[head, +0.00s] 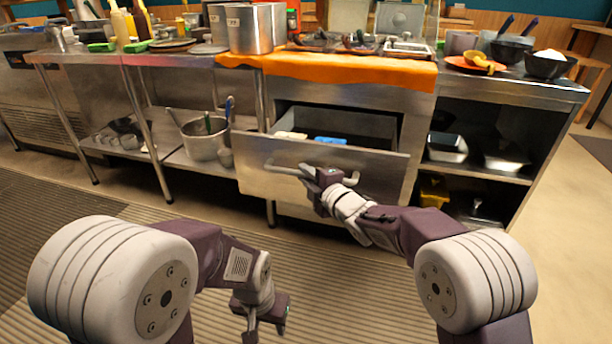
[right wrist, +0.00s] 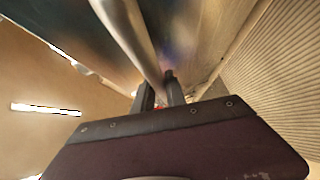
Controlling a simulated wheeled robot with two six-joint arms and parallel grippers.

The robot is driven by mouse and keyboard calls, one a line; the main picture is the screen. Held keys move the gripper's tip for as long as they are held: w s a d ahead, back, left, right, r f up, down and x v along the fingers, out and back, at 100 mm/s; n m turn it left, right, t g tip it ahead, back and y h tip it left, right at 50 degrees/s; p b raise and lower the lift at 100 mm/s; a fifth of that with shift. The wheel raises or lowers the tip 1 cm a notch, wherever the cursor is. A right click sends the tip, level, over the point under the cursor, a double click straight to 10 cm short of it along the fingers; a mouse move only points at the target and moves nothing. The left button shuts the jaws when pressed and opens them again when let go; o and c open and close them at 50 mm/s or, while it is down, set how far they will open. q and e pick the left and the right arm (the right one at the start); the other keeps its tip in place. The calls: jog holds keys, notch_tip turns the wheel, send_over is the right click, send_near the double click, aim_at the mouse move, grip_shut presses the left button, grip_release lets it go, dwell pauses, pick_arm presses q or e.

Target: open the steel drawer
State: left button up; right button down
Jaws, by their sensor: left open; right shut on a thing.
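The steel drawer (head: 372,172) under the orange-topped counter stands pulled out, with its inside showing. A white item (head: 290,135) and a blue item (head: 330,140) lie in it. My right gripper (head: 309,172) is shut on the drawer's bar handle (head: 283,169) at the front. In the right wrist view the handle (right wrist: 128,35) runs down between the two fingers (right wrist: 160,92). My left gripper (head: 268,325) is open and empty, low above the floor, well apart from the drawer.
A shelf left of the drawer holds a steel pot (head: 205,138) with utensils. Open shelves at the right hold metal trays (head: 447,147). The counter carries an orange cloth (head: 330,68), containers and bowls. The ribbed floor mat (head: 340,285) in front is clear.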

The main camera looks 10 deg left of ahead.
jog(key=c, duration=1.4)
grip_release()
jog(key=shift+o, duration=0.2)
jog(key=shift+d, duration=0.1)
jog(key=shift+s+d+r, duration=0.15)
jog(key=shift+s+d, duration=0.05)
jog(key=shift+s, duration=0.1)
jog(key=f+p+v, duration=0.1)
jog(key=p+v, duration=0.2)
jog(key=v, duration=0.5)
jog(key=shift+r, duration=0.4)
jog(key=shift+s, duration=0.1)
